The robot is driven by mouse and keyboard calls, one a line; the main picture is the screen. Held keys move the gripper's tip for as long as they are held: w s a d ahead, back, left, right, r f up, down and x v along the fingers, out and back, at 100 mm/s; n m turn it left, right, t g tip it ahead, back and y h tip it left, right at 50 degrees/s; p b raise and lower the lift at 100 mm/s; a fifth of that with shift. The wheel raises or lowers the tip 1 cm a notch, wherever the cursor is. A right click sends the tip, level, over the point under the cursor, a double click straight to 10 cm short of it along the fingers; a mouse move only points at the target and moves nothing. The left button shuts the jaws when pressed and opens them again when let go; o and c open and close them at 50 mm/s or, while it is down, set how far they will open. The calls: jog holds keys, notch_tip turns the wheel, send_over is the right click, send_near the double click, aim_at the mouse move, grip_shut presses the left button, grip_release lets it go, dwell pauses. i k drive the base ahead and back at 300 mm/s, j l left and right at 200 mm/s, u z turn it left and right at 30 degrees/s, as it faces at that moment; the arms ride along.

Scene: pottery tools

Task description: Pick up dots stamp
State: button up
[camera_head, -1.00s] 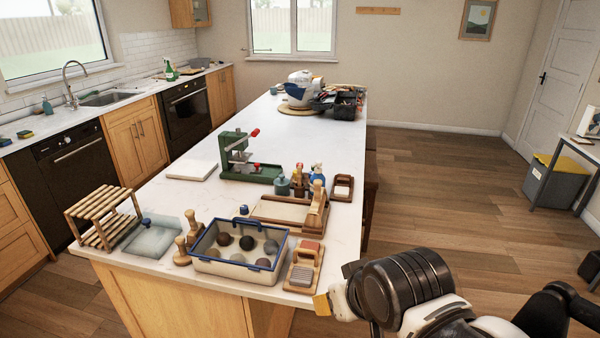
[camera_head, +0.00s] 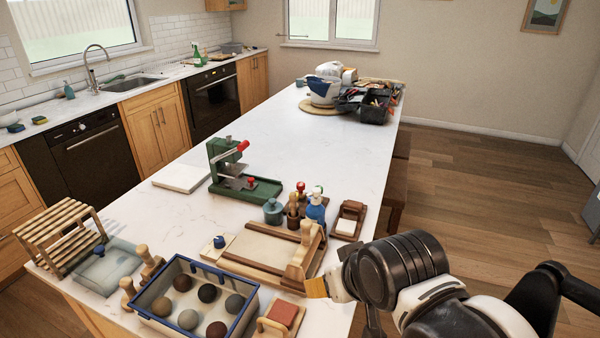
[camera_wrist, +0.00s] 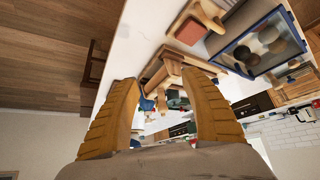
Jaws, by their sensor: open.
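I cannot tell which object is the dots stamp, as no stamp face is readable. Two small wooden-handled pieces (camera_head: 147,262) stand left of the blue-rimmed tray. A wooden holder with a reddish block (camera_head: 282,315) lies right of that tray, and it also shows in the wrist view (camera_wrist: 191,31). Another wooden holder with a pale block (camera_head: 347,226) lies farther back. My gripper (camera_head: 316,287) is near the counter's right edge, beside the wooden slab board (camera_head: 262,250). In the wrist view my gripper (camera_wrist: 160,78) has its yellow fingers apart with nothing held between them.
The blue-rimmed tray (camera_head: 246,309) holds several clay balls. A green press (camera_head: 229,180), bottles (camera_head: 316,209) and a teal jar (camera_head: 273,212) stand mid-counter. A wooden rack (camera_head: 60,238) is at left.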

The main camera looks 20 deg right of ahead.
aim_at(300, 185)
jog(key=i+l+u, duration=0.1)
jog(key=i+l, duration=0.15)
jog(key=i+l+u, duration=0.1)
jog(key=l, duration=0.3)
jog(key=i+l, duration=0.3)
jog(key=i+l+u, duration=0.15)
jog(key=l, duration=0.25)
jog(key=i+l+u, duration=0.1)
jog(key=i+l, duration=0.15)
jog(key=i+l+u, duration=0.1)
jog(key=l, duration=0.4)
jog(key=i, duration=0.05)
